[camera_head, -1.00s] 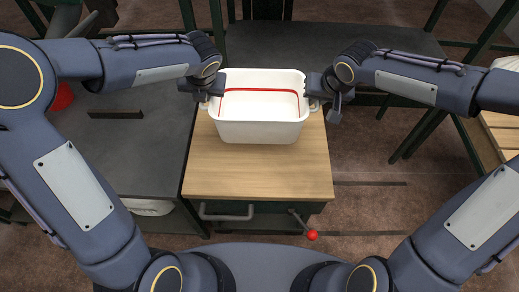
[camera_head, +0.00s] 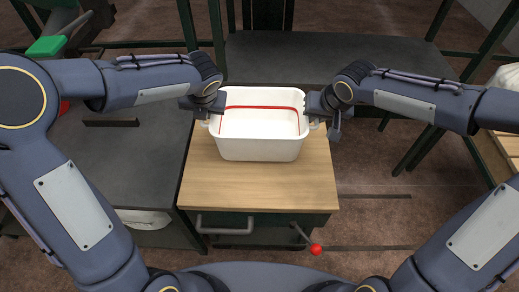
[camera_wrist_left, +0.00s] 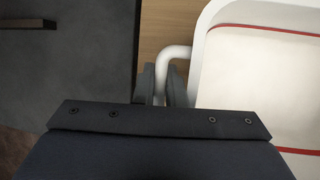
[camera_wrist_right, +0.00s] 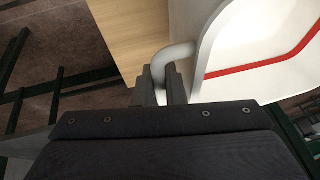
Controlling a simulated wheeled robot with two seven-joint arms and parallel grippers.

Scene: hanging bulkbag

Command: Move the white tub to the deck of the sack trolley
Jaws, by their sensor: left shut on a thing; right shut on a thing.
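The white tub (camera_head: 258,146), open-topped and with a red line around its inside, is upright over the wooden-topped cabinet (camera_head: 258,190). I cannot tell whether it touches the wood or hangs just above it. My left gripper (camera_head: 208,110) is shut on the tub's left handle; the left wrist view shows the handle (camera_wrist_left: 172,54) between the fingers. My right gripper (camera_head: 316,112) is shut on the right handle; the right wrist view shows that handle (camera_wrist_right: 172,55) between the fingers. The tub looks empty. I cannot identify the sack trolley's deck for certain.
A dark grey bench (camera_head: 128,165) stands left of the cabinet, and another dark surface (camera_head: 320,58) lies behind it. A red-knobbed lever (camera_head: 316,249) sticks out from the cabinet front. Pale wooden slats (camera_head: 502,150) are at the right edge. Brown floor (camera_head: 390,215) shows between.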

